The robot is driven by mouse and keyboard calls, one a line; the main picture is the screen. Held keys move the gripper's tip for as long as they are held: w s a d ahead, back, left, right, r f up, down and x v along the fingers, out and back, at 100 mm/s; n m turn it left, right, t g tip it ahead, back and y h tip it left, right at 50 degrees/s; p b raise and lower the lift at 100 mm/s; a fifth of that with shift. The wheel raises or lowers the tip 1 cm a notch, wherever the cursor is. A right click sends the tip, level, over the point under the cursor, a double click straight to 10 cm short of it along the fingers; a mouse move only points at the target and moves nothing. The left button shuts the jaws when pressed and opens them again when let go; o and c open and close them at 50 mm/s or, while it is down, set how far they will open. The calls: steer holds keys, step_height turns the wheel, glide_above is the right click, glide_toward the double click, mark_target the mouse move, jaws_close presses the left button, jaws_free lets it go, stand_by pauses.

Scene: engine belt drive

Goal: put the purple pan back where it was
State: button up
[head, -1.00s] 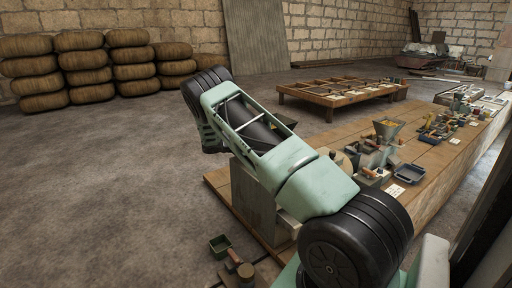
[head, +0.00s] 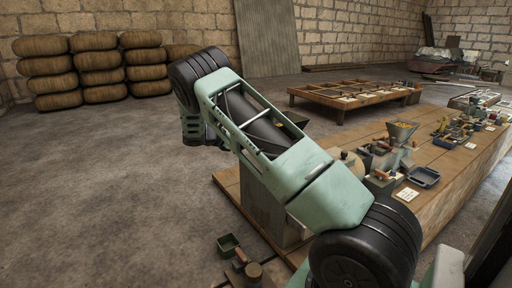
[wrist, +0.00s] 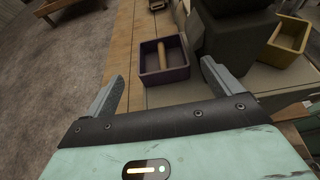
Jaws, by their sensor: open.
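The purple pan (wrist: 166,76) is a small square open box with dark purple walls. It sits upright on the bench in the upper middle of the wrist view, and a tan wooden rod (wrist: 162,54) lies across its inside. My gripper (wrist: 160,82) is open, with one finger to the left and one to the right of the pan as seen in the picture. The fingers hold nothing; I cannot tell how far above the pan they are. In the head view I cannot make out the pan, and my arm covers part of the bench.
A dark grey block (wrist: 228,40) stands close to the pan's right. A yellow-walled pan (wrist: 286,38) lies beyond it. In the head view, a hopper machine (head: 401,133) and a blue-grey tray (head: 424,177) stand on the wooden bench (head: 446,203). Open floor lies left.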

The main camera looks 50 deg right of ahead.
steer(key=shift+v, duration=0.95)
steer(key=s+a+m+t+y, duration=0.1)
steer(key=s+a+y, duration=0.2)
steer(key=a, duration=0.7)
steer(key=s+a+m+t+y, duration=0.1)
steer(key=s+a+y, duration=0.15)
steer(key=a, duration=0.85)
steer(key=s+a+m+t+y, duration=0.1)
steer(key=s+a+y, duration=0.2)
steer(key=a, duration=0.7)
steer(key=s+a+r+m+t+y, duration=0.1)
steer(key=s+a+r+y, duration=0.2)
steer(key=s+a, duration=0.8)
steer(key=s+a+m+y, duration=0.1)
steer(key=s+a, duration=0.3)
steer(key=s, duration=0.4)
steer(key=s+a+m+y, duration=0.1)
steer(key=s+a, duration=0.3)
steer(key=s, duration=0.3)
steer(key=shift+s+r+m, duration=0.3)
steer(key=shift+s+r, duration=0.1)
steer(key=shift+r, duration=0.1)
